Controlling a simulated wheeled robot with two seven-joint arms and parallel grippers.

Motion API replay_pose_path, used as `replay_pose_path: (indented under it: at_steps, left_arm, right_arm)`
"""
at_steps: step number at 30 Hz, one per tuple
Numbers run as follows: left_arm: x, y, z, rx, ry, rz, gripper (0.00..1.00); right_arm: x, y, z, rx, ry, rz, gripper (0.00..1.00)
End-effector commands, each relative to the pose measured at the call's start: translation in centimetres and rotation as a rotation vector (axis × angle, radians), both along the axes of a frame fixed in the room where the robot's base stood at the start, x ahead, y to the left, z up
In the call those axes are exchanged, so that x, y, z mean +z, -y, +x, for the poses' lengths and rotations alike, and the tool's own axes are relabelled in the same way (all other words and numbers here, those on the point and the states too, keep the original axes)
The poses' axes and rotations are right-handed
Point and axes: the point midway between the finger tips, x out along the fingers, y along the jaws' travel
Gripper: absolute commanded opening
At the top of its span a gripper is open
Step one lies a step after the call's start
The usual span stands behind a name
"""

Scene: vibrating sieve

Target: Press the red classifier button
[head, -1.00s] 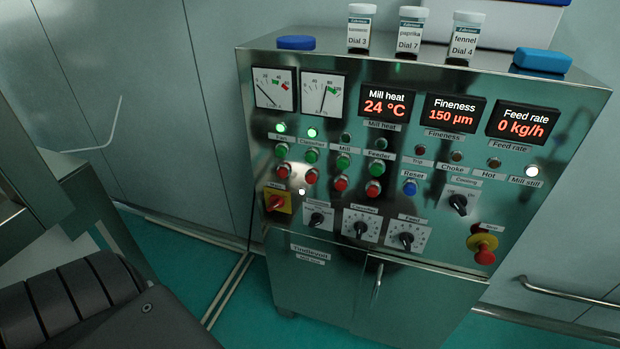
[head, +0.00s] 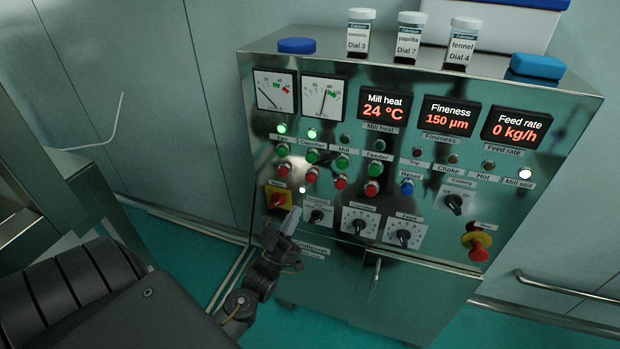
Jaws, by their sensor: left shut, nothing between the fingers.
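The red classifier button (head: 311,175) sits on the steel control cabinet, below the green classifier button (head: 312,156) and the Classifier label. The classifier lamp (head: 312,134) glows green. My left gripper (head: 293,214) is shut and empty. In the picture its tip is below and slightly left of the red classifier button, apart from it, near the lower left of the panel. I cannot tell how far its tip is from the panel face. My right gripper is out of view.
Red fan (head: 283,171), mill (head: 340,182) and feeder (head: 371,188) buttons share the row. A red-and-yellow rotary switch (head: 278,198) is close to my left gripper. Dials (head: 360,226) line the lower panel. A red emergency stop (head: 478,247) is at right. Jars (head: 408,38) stand on top.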

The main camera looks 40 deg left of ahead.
Motion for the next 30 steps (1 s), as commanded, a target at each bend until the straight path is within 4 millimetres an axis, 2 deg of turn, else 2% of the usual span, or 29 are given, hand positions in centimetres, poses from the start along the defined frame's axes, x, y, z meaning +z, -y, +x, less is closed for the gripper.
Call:
replay_pose_path:
  at_steps: [4, 17, 30]
  left_arm:
    - [1.0, -0.1, -0.3, -0.005, 0.031, 0.001, 0.00]
    - [0.9, -0.2, 0.3, -0.005, 0.030, 0.001, 0.00]
    - [0.7, -2.0, 5.5, -0.004, 0.030, 0.002, 0.00]
  right_arm:
    - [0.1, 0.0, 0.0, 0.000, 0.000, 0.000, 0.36]
    - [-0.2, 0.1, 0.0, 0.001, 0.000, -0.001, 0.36]
    - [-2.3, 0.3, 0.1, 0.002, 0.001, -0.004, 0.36]
